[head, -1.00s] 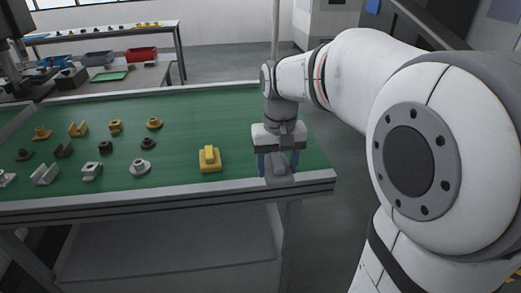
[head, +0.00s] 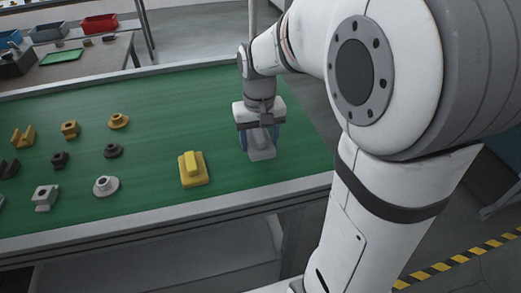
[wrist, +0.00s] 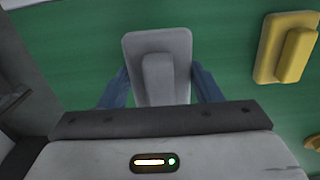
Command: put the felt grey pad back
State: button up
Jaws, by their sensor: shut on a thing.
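The grey pad (head: 262,153) is a flat rectangular plate with a raised block on top. It is at the right end of the green work surface (head: 225,110). My gripper (head: 261,142) points down over it, with blue fingers on either side of its raised block. In the wrist view, the grey pad (wrist: 136,48) sits between the blue fingers of my gripper (wrist: 162,88), which is shut on it. I cannot tell whether the pad touches the surface or hangs just above it.
A yellow pad (head: 200,180) of like shape lies to the left; it also shows in the wrist view (wrist: 268,45). Several small grey, black and yellow parts, such as a flanged grey one (head: 106,187), stand further left. The table's front rail (head: 150,226) is nearby.

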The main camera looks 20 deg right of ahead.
jog(key=shift+a+f, duration=0.2)
jog(key=shift+f, duration=2)
jog(key=shift+f, duration=0.25)
jog(key=o, duration=0.9)
jog(key=shift+o, duration=0.2)
jog(key=shift+r, duration=0.1)
